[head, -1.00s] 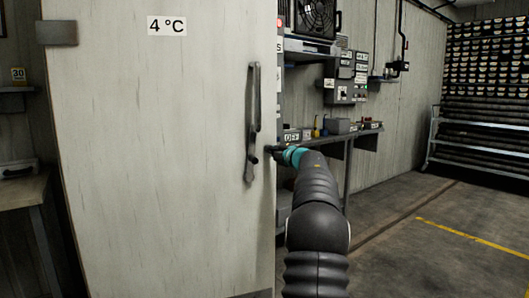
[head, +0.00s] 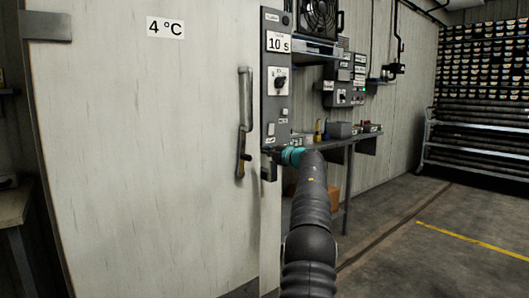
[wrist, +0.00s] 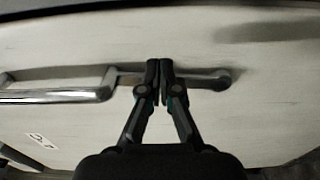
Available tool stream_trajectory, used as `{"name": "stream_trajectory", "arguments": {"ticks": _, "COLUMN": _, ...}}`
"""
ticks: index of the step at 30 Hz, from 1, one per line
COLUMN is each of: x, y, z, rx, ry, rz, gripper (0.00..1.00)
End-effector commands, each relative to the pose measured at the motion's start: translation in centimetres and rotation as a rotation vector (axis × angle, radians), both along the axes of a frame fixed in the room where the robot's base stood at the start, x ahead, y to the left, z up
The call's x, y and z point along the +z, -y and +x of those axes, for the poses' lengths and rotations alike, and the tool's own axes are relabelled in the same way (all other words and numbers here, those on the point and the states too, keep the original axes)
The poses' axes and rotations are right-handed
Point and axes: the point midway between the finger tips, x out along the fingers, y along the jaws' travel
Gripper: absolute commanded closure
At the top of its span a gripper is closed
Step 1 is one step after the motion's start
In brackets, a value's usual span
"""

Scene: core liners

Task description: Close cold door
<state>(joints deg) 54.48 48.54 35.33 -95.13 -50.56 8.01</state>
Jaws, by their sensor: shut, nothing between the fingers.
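The cold door (head: 140,160) is a tall pale panel marked 4 °C that fills the left of the head view. Its upright metal handle (head: 245,110) is near its right edge. In the head view I cannot tell whether a gap is left at that edge. My gripper (head: 270,152) is shut and empty, just right of the handle's lower end. In the wrist view the closed fingertips (wrist: 160,64) overlap the handle's latch end, with the handle bar (wrist: 55,96) to their left. Whether they touch the door or handle is unclear.
A grey control panel (head: 276,80) reading 10 s stands right of the door edge. A metal shelf bench (head: 350,138) with small items runs along the wall behind my arm. A tube rack (head: 480,110) stands at the far right. The floor (head: 430,250) at right is clear.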

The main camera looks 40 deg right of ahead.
Motion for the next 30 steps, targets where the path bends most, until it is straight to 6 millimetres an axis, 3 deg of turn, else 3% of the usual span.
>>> {"name": "stream_trajectory", "arguments": {"ticks": 17, "x": 0.2, "y": -0.3, "z": -0.6, "rx": 0.003, "ry": 0.001, "rz": 0.000, "gripper": 1.00}}
{"name": "stream_trajectory", "arguments": {"ticks": 23, "x": 0.2, "y": -0.4, "z": -2.7, "rx": 0.001, "ry": 0.000, "rz": 0.000, "gripper": 1.00}}
{"name": "stream_trajectory", "arguments": {"ticks": 30, "x": 0.2, "y": -0.7, "z": -6.6, "rx": 0.001, "ry": 0.000, "rz": 0.000, "gripper": 1.00}}
